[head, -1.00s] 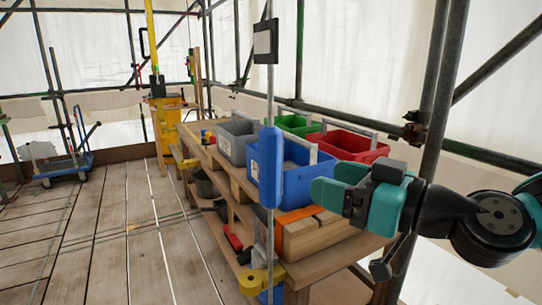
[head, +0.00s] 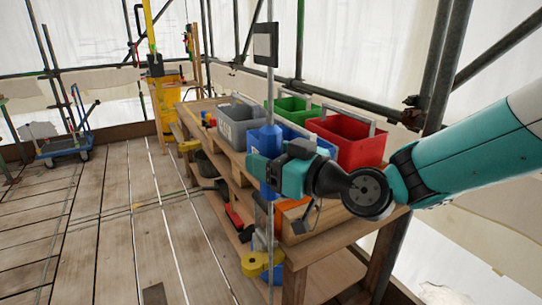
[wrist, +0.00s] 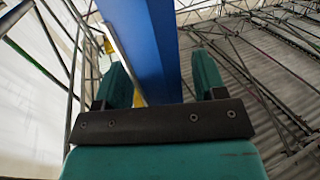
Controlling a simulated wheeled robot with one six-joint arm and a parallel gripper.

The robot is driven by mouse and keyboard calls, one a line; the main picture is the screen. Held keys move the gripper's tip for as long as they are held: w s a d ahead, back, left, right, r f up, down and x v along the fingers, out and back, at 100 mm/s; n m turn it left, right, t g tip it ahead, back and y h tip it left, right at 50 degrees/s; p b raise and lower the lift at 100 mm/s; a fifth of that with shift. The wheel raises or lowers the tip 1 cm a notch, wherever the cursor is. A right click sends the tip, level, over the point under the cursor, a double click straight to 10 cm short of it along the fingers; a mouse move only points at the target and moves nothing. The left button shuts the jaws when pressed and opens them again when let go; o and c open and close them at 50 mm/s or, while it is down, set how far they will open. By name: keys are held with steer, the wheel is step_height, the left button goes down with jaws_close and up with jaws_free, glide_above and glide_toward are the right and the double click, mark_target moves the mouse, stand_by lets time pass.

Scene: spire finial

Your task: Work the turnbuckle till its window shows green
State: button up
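The turnbuckle is a blue body (head: 270,140) on a thin upright rod in front of the bench. In the wrist view the blue body (wrist: 155,45) passes between the two teal fingers. My gripper (head: 262,170) is at the turnbuckle in the head view, its teal finger covering part of the body. In the wrist view my gripper (wrist: 160,70) is open, with a finger on each side of the body and a gap at the left finger. I cannot see firm contact. No window or green mark shows on the turnbuckle's visible faces.
A dark-framed plate (head: 265,45) is on the rod above, and a yellow fitting (head: 262,263) is low on it. Behind stands a wooden bench (head: 322,247) with grey (head: 238,128), green (head: 295,106) and red (head: 350,145) bins.

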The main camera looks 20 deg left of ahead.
steer(key=c, duration=0.9)
steer(key=shift+f+b, duration=0.15)
steer(key=shift+b, duration=0.35)
steer(key=shift+f+n+g+b, duration=0.15)
steer(key=shift+n+g+b, duration=0.45)
steer(key=shift+b, duration=0.5)
steer(key=n+g+b, duration=0.1)
steer(key=g+b, duration=0.1)
steer(key=b, duration=0.1)
steer(key=shift+w+f+y, duration=0.1)
steer(key=shift+y, duration=0.3)
steer(key=n+g+b, duration=0.3)
steer(key=g, duration=0.2)
steer(key=shift+n+g+b, duration=0.7)
steer(key=shift+g+b, duration=0.3)
steer(key=shift+b, duration=0.35)
steer(key=shift+n+g+h+b, duration=0.3)
steer(key=shift+g+b, duration=0.1)
steer(key=shift+b, duration=0.5)
steer(key=shift+r+n+g+b, duration=0.3)
steer(key=shift+r+g+b, duration=0.15)
steer(key=shift+b, duration=0.35)
